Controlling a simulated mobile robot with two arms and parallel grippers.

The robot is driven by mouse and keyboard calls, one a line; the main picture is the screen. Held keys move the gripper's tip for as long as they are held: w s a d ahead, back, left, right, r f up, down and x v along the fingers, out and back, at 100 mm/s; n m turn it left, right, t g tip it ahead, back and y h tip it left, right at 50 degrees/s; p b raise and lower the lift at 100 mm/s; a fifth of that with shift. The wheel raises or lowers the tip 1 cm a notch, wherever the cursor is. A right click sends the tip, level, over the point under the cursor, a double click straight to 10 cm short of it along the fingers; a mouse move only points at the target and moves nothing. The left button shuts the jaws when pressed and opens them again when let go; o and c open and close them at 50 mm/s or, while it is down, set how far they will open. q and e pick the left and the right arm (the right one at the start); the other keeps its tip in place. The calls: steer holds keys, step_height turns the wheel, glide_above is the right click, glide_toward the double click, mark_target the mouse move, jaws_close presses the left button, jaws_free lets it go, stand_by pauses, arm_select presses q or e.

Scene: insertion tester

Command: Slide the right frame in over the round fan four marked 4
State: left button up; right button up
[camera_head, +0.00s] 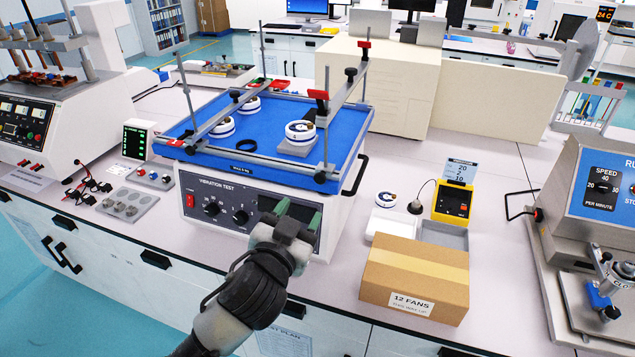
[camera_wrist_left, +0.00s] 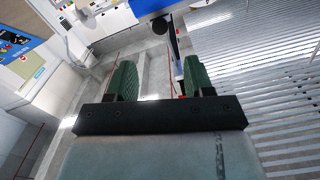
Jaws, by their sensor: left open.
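The right frame (camera_head: 345,92) is a grey bar with red-handled clamps across the right side of the blue vibration table (camera_head: 270,112). A round white fan (camera_head: 300,129) with a dark band sits on a grey block just left of that bar. Two more round fans (camera_head: 222,127) (camera_head: 248,104) sit near the left frame (camera_head: 235,103). Their marks are too small to read, so I cannot tell which is fan four. My left gripper (camera_head: 297,214) is in front of the tester's front panel, its green fingers apart and empty; they also show in the left wrist view (camera_wrist_left: 152,82). My right gripper is out of view.
A brown box marked 12 FANS (camera_head: 415,280), a white tray (camera_head: 392,228), a loose fan (camera_head: 386,199) and a yellow meter (camera_head: 453,203) stand right of the tester. A dark ring (camera_head: 246,145) lies on the blue table. A steel machine (camera_head: 595,200) borders the far right.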

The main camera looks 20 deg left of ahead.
mark_target(319, 180)
arm_select(q)
steer(key=w+p, duration=0.2)
steer(key=w, duration=0.8)
steer(key=shift+w+d+p, duration=0.1)
steer(key=shift+d+p, duration=0.05)
steer(key=shift+p, duration=0.15)
steer(key=shift+f, duration=0.1)
jaws_close()
